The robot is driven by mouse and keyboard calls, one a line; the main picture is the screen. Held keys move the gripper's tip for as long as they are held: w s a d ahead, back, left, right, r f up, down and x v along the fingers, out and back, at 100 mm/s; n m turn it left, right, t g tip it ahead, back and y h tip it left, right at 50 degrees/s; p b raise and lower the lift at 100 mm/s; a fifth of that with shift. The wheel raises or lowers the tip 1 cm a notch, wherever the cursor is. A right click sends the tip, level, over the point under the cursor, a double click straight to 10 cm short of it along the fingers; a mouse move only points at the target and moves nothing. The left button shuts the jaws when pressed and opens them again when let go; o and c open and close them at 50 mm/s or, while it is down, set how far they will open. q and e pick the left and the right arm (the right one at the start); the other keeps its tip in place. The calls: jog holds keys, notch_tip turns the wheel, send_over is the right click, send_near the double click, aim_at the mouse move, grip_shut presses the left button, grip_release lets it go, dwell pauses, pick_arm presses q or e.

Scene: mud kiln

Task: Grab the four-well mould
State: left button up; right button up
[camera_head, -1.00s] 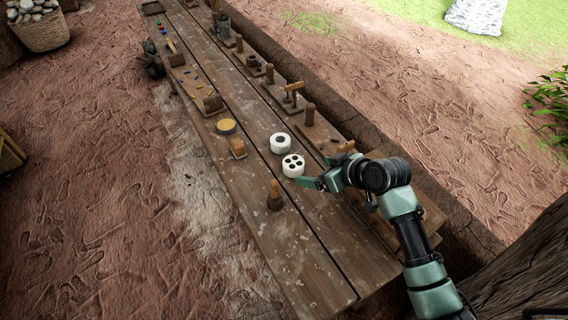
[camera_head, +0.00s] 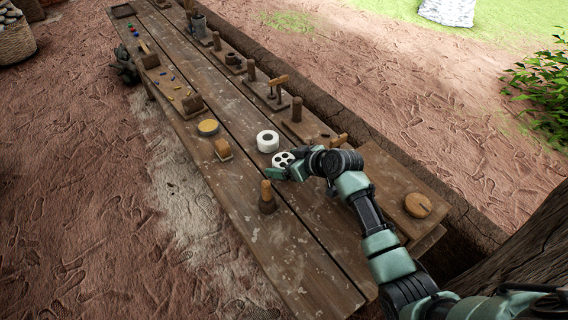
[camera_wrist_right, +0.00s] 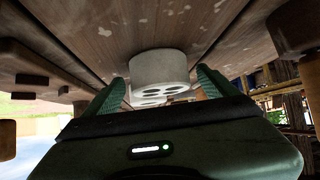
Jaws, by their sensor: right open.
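The four-well mould (camera_head: 282,159) is a short white cylinder with dark round wells in its top. It stands on the wooden table, partly covered by my right gripper (camera_head: 291,168). In the right wrist view the mould (camera_wrist_right: 160,66) is ahead of and between the two green fingers of that gripper (camera_wrist_right: 161,88). The fingers are apart, one on each side of the mould. I cannot tell whether either finger touches it. My left gripper is not in view.
A white ring-shaped mould (camera_head: 267,142) stands just behind the four-well mould. A wooden-handled tool (camera_head: 267,199) stands in front, to the left. A wooden block (camera_head: 222,149) and yellow-topped disc (camera_head: 208,127) lie further left. The front of the table (camera_head: 310,270) is clear.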

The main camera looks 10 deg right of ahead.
jog(key=shift+w+a+f, duration=0.2)
jog(key=c, duration=1.7)
jog(key=shift+r, duration=0.1)
